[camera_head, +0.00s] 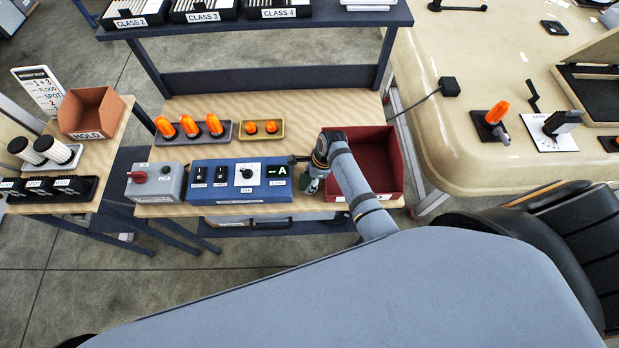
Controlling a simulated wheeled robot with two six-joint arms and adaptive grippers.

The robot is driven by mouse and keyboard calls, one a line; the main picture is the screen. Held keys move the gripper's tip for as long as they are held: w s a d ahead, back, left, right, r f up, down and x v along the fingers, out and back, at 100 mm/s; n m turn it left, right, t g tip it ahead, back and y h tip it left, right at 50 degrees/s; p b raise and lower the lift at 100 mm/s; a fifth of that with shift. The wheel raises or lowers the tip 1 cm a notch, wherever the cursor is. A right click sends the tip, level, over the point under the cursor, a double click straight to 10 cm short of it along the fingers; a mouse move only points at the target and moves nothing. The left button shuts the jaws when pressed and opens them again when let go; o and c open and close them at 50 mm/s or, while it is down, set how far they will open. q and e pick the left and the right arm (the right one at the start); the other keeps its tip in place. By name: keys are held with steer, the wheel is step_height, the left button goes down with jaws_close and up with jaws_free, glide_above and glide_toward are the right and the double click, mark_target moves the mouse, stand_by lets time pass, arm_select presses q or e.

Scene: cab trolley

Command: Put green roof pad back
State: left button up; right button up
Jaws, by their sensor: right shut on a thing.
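My right gripper (307,172) is over the work table, between the blue switch panel (240,182) and the dark red bin (385,165). It is shut on a small dark green piece (309,184), which looks like the green roof pad; the gripper and wrist partly hide it. The piece is by the panel's right end and the bin's left wall; I cannot tell whether it touches either. My left gripper is not in view.
A grey box with a red knob (154,182) stands left of the panel. Trays of orange lamps (190,130) lie behind it. A HOLD bin (92,113) stands on the left table. The cream cab roof (480,60) is at right, with black seats (575,225) nearer.

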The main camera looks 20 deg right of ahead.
steer(key=o, duration=1.1)
steer(key=shift+f, duration=0.1)
steer(key=b+v, duration=0.1)
steer(key=v, duration=1.1)
steer(key=shift+b, duration=0.3)
